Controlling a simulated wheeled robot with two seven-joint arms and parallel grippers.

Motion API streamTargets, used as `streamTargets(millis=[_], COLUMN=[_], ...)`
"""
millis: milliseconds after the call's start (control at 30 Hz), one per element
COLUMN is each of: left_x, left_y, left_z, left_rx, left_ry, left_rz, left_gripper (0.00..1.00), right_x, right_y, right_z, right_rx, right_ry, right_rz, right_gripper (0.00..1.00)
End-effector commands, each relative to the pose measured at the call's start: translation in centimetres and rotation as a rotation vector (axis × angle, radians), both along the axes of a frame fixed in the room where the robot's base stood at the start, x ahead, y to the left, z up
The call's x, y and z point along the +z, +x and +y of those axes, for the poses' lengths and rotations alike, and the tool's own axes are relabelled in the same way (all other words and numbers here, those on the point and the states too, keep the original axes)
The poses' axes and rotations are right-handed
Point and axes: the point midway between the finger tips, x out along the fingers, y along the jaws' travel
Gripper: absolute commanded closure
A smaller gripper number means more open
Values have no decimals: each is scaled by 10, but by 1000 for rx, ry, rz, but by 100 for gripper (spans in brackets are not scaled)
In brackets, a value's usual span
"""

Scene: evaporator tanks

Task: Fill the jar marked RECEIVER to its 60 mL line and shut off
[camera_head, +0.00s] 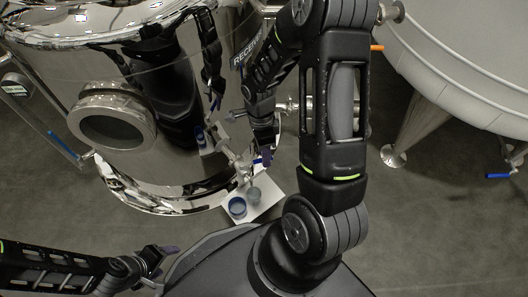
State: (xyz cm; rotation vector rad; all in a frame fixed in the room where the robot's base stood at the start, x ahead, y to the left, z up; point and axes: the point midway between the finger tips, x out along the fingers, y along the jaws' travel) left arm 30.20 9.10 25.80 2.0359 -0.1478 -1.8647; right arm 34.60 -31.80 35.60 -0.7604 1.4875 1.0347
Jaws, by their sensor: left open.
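The polished steel tank (55,70) at the left carries the lettering RECEIVER, partly cut off by my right arm. Two small jars stand on a white stand (266,210) at the tank's foot: a blue-looking jar (237,206) in front and a greyish one (253,194) behind. Their marks and fill levels are too small to read. A steel tap fitting (240,168) sits on the tank just above the jars. My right gripper (263,157) points down beside that fitting; contact and jaw opening are unclear. My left gripper (163,265) is open and empty, low at the left, away from the jars.
A large pale grey tank (460,60) stands at the upper right, with a blue-handled valve (498,175). Bare floor (430,230) lies at the lower right.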

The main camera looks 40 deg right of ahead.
Motion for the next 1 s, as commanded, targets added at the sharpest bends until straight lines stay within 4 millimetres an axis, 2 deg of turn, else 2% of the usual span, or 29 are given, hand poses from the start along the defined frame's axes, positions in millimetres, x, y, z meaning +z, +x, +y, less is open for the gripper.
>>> streamTargets(millis=[167, 267, 633, 767, 1000], left_x=[2, 7, 32, 34, 33], left_y=[0, -1, -5, -6, -6], left_z=[0, 0, 0, -1, -2], left_rx=[0, -1, -8, -10, -10], left_ry=[0, 0, -4, -6, -6], left_rz=[0, 2, 13, 16, 16], left_gripper=[34, 34, 34, 34, 34], right_x=[4, 13, 69, 77, 76], right_y=[1, 2, 13, 14, 14], right_z=[0, -1, -6, -6, -6], right_rx=[0, 0, -1, 0, 0], right_ry=[0, 0, -1, 0, 0], right_rz=[0, -1, -2, -1, 0], right_gripper=[65, 65, 65, 65, 65])
